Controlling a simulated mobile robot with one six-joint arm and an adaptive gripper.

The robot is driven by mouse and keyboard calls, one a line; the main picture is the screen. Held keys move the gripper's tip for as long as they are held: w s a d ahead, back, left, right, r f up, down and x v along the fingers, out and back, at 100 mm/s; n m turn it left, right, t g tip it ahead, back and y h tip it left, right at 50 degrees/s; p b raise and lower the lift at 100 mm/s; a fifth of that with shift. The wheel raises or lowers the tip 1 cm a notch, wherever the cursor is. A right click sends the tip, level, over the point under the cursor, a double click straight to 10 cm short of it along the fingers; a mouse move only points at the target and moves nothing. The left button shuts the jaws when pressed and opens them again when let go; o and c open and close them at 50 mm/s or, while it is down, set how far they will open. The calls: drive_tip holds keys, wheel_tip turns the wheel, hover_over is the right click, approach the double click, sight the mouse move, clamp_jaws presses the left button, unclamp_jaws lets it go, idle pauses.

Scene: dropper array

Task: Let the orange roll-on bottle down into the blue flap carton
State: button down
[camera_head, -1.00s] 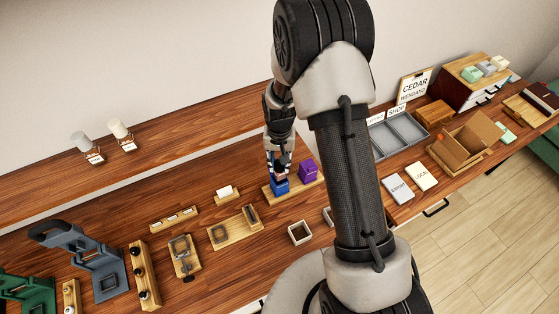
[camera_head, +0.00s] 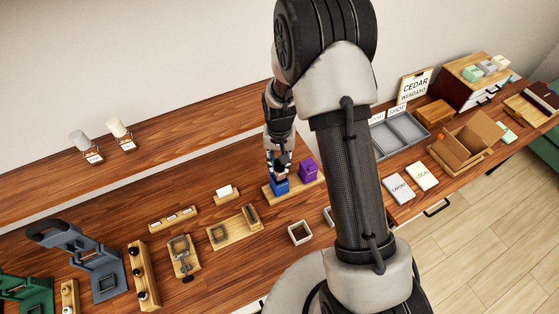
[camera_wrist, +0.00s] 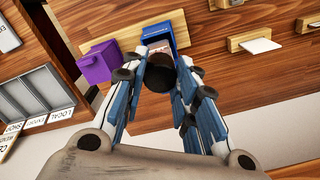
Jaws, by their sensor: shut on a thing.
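My gripper (camera_head: 279,170) points down over the blue flap carton (camera_head: 279,188), at the left end of a wooden tray. In the wrist view my gripper (camera_wrist: 161,82) is shut on the roll-on bottle (camera_wrist: 160,76). Only its round dark top shows clearly; its orange body is hidden. The blue carton (camera_wrist: 155,33) shows just beyond the bottle in that view, with its flap raised. The bottle overlaps the carton's opening in the picture. I cannot tell how far the bottle is inside.
A purple carton (camera_head: 308,171) stands right beside the blue one, also seen in the wrist view (camera_wrist: 97,63). A small open square box (camera_head: 299,232) is in front. A wooden stand with a white card (camera_head: 225,192) is to the left. A grey divided tray (camera_head: 402,133) lies right.

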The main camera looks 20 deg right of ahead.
sight(280, 172)
drive_tip(key=shift+f, duration=0.15)
drive_tip(key=shift+f+b, duration=2.55)
drive_tip(key=shift+f, duration=0.45)
drive_tip(key=c, duration=1.2)
unclamp_jaws()
drive_tip(key=shift+r, duration=0.1)
wheel_tip(280, 172, up, 12)
